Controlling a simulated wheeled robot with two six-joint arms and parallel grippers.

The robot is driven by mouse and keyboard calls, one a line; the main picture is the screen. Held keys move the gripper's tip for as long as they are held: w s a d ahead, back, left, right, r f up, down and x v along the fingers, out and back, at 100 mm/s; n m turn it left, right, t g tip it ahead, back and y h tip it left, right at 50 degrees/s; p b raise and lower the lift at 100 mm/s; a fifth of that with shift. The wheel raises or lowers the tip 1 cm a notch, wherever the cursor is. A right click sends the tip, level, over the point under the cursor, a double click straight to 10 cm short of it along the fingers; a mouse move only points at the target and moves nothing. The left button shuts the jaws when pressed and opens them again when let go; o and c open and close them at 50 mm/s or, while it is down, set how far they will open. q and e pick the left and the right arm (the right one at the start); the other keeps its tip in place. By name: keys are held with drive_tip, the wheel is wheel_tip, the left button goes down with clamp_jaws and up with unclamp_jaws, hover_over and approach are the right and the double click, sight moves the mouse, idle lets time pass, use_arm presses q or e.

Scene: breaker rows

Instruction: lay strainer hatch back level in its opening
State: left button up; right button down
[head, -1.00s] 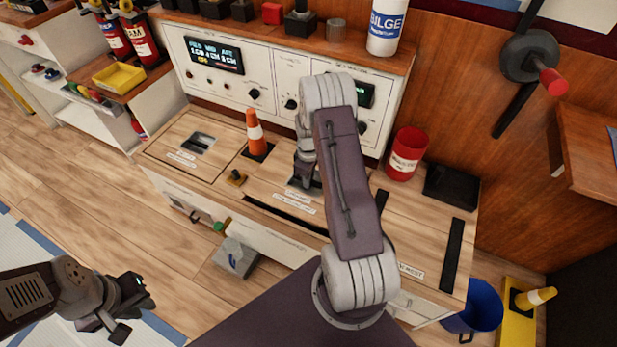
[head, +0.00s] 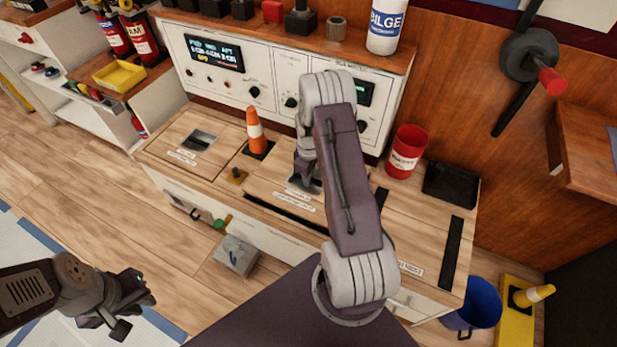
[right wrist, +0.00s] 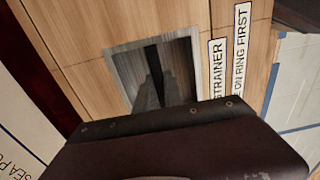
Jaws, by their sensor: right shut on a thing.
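The strainer hatch (head: 265,187) is a wooden panel in the bench top, with label strips and a recessed grey pull. Its label reads "STRAINER" and "ON RING FIRST" in the right wrist view, where the hatch (right wrist: 92,88) fills much of the picture. My right gripper (head: 306,180) reaches down to the pull, and its fingers (right wrist: 158,85) are inside the grey recess, shut on the pull. The ring itself is hidden by the fingers. A dark strip runs along the hatch's front edge. My left gripper (head: 138,305) is empty, away over the floor at lower left, its fingers apart.
An orange cone (head: 256,132) stands behind and left of the hatch, with a small brass fitting (head: 236,175) near its left corner. A second hatch (head: 180,155) lies left. A red can (head: 405,150) and black tray (head: 450,184) stand right.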

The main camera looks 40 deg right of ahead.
drive_tip(key=shift+f, duration=0.1)
drive_tip(key=shift+f+b, duration=1.3)
drive_tip(key=shift+f, duration=0.9)
drive_tip(key=c, duration=1.4)
unclamp_jaws()
drive_tip(key=shift+r, duration=0.1)
drive_tip(key=shift+o, duration=0.2)
wheel_tip(320, 180, up, 9)
drive_tip(key=p, duration=0.4)
